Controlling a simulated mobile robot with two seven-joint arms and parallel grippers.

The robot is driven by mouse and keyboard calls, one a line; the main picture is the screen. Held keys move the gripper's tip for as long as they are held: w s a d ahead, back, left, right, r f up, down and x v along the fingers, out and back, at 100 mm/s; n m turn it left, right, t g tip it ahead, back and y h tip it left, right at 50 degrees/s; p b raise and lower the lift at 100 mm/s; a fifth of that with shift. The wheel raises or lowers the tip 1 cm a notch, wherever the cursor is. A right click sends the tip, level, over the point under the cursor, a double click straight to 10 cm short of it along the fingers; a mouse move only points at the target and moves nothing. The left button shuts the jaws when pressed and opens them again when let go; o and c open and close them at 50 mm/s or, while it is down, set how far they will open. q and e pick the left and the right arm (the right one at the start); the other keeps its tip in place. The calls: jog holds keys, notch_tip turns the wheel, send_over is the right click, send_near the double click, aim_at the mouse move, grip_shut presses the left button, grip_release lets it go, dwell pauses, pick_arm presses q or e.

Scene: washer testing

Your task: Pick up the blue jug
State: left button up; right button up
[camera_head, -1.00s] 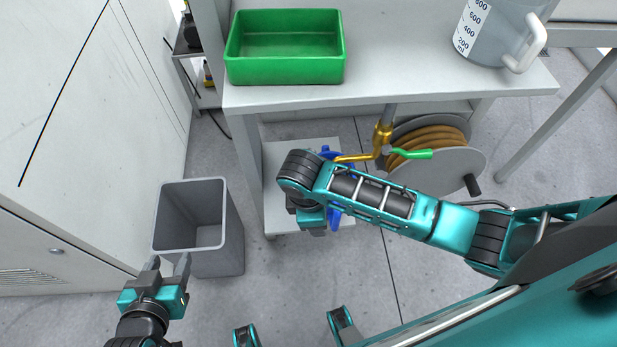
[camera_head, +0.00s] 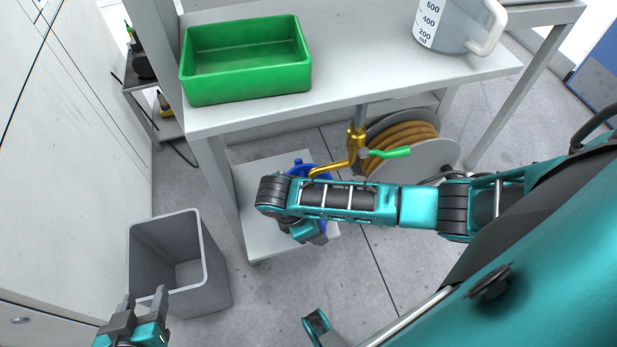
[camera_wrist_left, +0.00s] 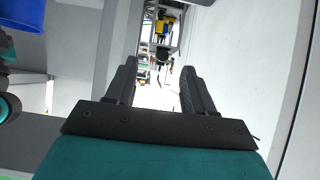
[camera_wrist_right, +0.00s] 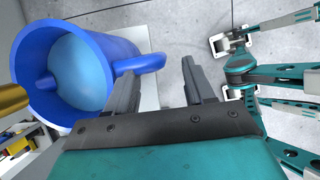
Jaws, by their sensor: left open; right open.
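The blue jug (camera_wrist_right: 45,100) stands on a low white shelf (camera_head: 262,232) under the bench, beneath the tap. In the head view my right arm hides most of the jug. The right wrist view shows its round mouth with light blue inside and its handle (camera_wrist_right: 143,63) pointing at my fingers. My right gripper (camera_wrist_right: 163,78) is open and empty. The handle's outer end shows between its fingertips; I cannot tell whether they touch. My left gripper (camera_head: 144,298) is open and empty, in front of the grey bin (camera_head: 215,270).
A green tray (camera_head: 250,88) and a clear measuring jug (camera_head: 450,35) stand on the bench top (camera_head: 350,80). A brass tap (camera_head: 356,140) with a green lever and a hose reel (camera_head: 425,160) are close to my right arm. A cabinet wall stands at left.

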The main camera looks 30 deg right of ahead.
jog(key=x, duration=0.2)
jog(key=b+x, duration=0.1)
jog(key=x, duration=0.1)
jog(key=shift+w+a+f, duration=0.1)
jog(key=shift+a+f, duration=0.05)
jog(key=shift+a, duration=0.05)
jog(key=shift+c, duration=0.5)
grip_shut()
dwell(0.6)
jog(key=shift+w, duration=0.15)
